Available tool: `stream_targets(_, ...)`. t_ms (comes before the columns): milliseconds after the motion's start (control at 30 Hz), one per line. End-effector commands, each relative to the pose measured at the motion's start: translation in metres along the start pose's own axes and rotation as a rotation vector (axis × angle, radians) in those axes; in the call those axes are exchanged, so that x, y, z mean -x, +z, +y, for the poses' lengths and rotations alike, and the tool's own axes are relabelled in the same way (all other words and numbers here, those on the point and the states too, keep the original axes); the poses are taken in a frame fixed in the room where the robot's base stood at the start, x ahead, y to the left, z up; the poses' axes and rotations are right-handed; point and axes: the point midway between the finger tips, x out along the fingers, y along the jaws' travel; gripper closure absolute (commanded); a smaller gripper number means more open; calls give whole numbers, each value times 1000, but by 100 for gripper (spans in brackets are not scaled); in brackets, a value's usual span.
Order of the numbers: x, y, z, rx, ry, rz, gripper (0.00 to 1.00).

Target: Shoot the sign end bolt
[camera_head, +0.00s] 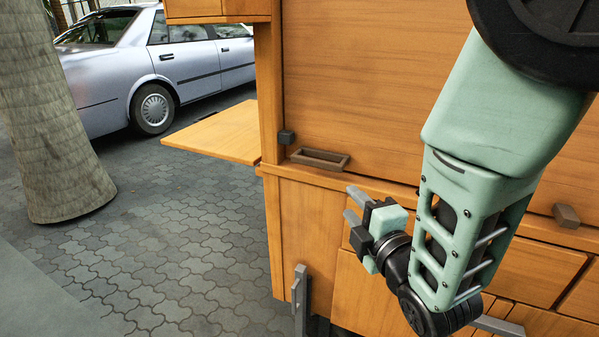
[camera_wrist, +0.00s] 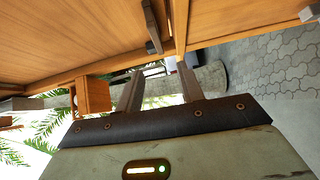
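My gripper (camera_head: 352,204) is in front of the wooden cabinet, below its ledge, with its fingers pointing left. In the wrist view the two fingers (camera_wrist: 158,84) stand apart with nothing between them, so it is open. A small dark block (camera_head: 286,136) sits on the cabinet's left edge, beyond and left of the gripper. A grey metal bar (camera_head: 301,290) stands at the cabinet's lower left. A dark bar with a block at its end (camera_wrist: 152,28) lies against the wood ahead of the fingers. I cannot tell which of these is the sign end bolt.
The wooden cabinet (camera_head: 365,80) fills the right side. A wooden flap (camera_head: 222,133) juts left. A tree trunk (camera_head: 50,120) and a silver car (camera_head: 155,65) stand beyond open paving (camera_head: 170,230).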

Motion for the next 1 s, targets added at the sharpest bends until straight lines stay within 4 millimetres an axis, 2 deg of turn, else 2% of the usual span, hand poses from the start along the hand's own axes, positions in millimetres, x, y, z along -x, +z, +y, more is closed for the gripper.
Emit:
stream_targets(167,-7,-1,3,38,36,6,62)
stream_targets(267,-20,-1,4,36,37,6,62)
stream_targets(800,-130,-1,6,33,34,6,62)
stream_targets(1000,-160,-2,7,33,33,5,62)
